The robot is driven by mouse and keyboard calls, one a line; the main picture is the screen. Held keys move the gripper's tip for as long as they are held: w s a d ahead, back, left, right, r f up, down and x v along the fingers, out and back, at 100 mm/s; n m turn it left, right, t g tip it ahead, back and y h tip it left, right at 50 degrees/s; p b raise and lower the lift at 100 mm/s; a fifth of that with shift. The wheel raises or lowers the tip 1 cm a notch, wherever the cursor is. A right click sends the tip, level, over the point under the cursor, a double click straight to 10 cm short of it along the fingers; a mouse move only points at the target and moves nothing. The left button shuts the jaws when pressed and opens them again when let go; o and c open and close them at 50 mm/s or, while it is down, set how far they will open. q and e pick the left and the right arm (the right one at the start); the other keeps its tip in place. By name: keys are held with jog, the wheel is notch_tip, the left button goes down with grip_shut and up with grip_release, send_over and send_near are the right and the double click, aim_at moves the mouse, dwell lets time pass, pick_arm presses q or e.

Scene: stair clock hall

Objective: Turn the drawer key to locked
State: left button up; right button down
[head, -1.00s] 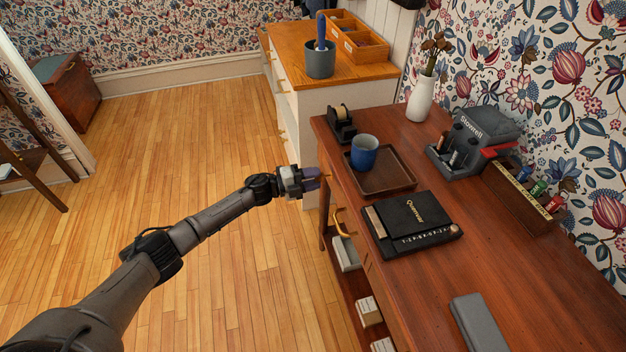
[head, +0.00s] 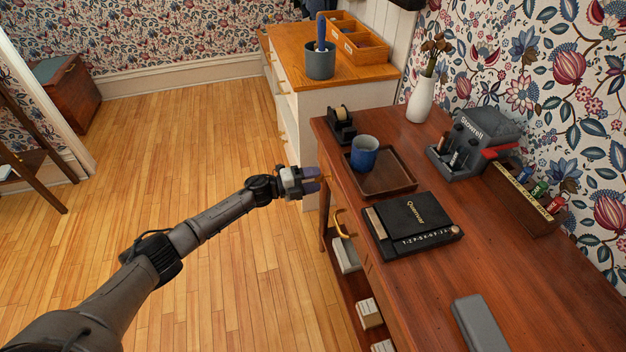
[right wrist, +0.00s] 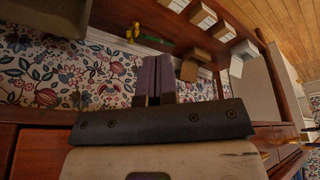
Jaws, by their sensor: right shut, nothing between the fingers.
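The desk (head: 520,270) has a drawer front along its left side, with a curved brass handle (head: 341,224). A small brass-coloured bit (head: 327,177), perhaps the drawer key, shows right at the fingertips. The fingers hide most of it, so its turn cannot be read, nor whether they grip it.
On the desk are a tray (head: 400,183) with a blue cup (head: 364,154), a tape dispenser (head: 341,124), a black box (head: 412,222) and a grey case (head: 480,322). Boxes (head: 369,312) stand on the shelf below. The floor left of the desk is clear.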

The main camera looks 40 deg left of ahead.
pick_arm(q)
jog(key=shift+o, duration=0.7)
jog(key=p+v, duration=0.4)
jog(key=v, duration=1)
jog(key=shift+w, duration=0.1)
